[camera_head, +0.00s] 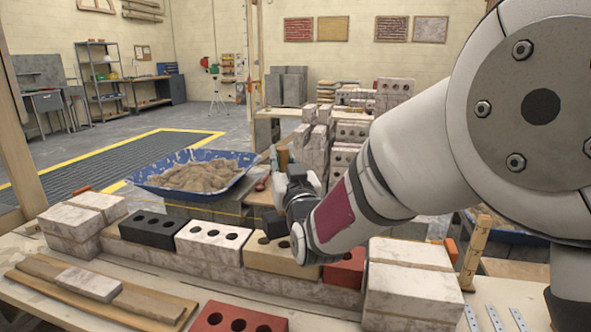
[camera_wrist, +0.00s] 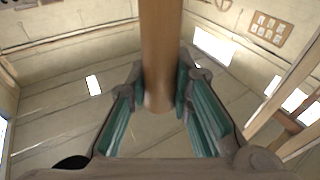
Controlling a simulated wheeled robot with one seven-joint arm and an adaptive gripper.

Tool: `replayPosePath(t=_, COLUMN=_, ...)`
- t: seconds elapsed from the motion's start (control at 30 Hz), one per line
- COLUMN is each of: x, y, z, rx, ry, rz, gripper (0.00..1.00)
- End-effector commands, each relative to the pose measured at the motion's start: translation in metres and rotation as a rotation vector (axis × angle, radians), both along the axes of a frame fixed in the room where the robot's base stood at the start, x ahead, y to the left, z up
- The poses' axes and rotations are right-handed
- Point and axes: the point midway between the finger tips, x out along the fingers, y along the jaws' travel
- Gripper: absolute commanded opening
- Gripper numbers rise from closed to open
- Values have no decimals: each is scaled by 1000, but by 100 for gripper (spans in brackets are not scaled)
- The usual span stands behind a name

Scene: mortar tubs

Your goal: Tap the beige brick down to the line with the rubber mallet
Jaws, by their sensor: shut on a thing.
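The beige brick (camera_head: 279,259) has dark holes and lies in the top row of the low wall, between a white brick and a red brick. My gripper (camera_wrist: 160,98) is shut on the brown handle of the rubber mallet (camera_wrist: 160,45). In the head view, the mallet's black head (camera_head: 272,223) shows at the beige brick's back edge; I cannot tell whether it touches. My wrist and forearm come in from the right and hide part of the brick's right side.
A black brick (camera_head: 154,229) and the white brick (camera_head: 213,240) sit to the left, the red brick (camera_head: 345,268) to the right. Pale block stacks (camera_head: 411,279) end the wall. A blue mortar tub (camera_head: 150,183) stands behind. Another red brick (camera_head: 238,318) lies in front.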

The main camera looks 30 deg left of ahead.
Motion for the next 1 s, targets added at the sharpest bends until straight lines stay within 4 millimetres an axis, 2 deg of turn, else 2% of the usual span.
replayPosePath(t=1.0, x=1, y=0, z=-7, rx=8, ry=-9, rz=-1, gripper=0)
